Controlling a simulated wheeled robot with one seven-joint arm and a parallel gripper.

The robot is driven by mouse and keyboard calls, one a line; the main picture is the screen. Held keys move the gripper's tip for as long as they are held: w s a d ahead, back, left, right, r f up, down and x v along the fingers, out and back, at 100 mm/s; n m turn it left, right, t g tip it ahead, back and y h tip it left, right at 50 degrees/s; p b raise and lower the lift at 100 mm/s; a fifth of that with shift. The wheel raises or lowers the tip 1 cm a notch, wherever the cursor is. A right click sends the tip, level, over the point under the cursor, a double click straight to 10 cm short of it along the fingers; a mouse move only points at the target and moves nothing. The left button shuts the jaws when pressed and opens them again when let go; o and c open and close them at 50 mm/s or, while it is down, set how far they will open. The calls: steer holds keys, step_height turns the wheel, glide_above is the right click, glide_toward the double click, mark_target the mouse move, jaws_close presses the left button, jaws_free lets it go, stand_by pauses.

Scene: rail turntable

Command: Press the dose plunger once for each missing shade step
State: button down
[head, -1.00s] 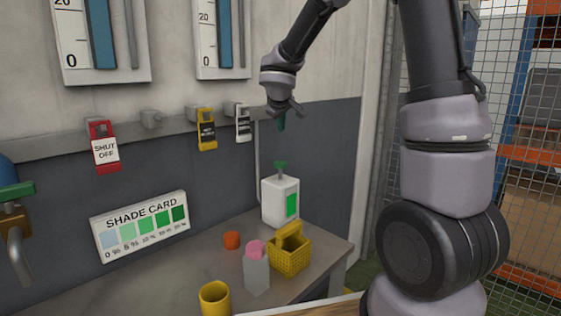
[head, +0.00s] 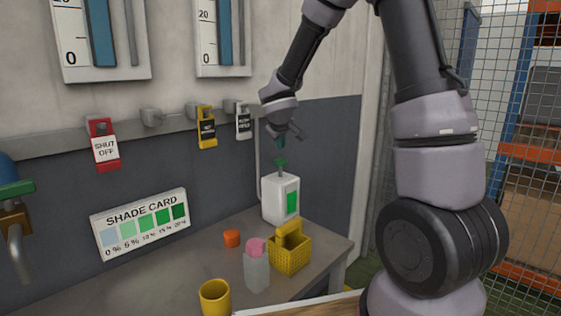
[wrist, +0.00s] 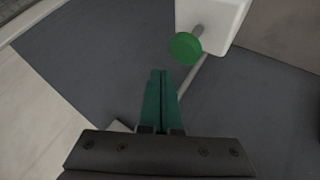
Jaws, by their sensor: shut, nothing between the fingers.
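The dose bottle (head: 275,198) is a white container with a green label on the bench. Its dose plunger (head: 280,163) is a green knob on a thin stem, standing up. It also shows in the wrist view as a green disc (wrist: 185,48). My gripper (head: 281,144) is shut and empty, its green fingertips just above the plunger. In the wrist view the shut fingers (wrist: 161,80) end a little short of the knob, with a gap in the picture.
A yellow basket (head: 288,256), a clear bottle with a pink top (head: 256,272), an orange cap (head: 232,238) and a yellow cup (head: 215,297) stand on the bench (head: 150,285). Tags hang from the wall rail (head: 60,146). A mesh fence (head: 515,130) is at right.

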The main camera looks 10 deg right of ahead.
mark_target(281, 160)
steer(key=shift+f, duration=1)
stand_by(1.3)
steer(key=shift+f, duration=0.4)
steer(key=shift+s+f, duration=0.1)
steer(key=shift+f, duration=1.25)
stand_by(1.0)
steer(key=shift+r, duration=1.75)
steer(key=shift+r, duration=2.55)
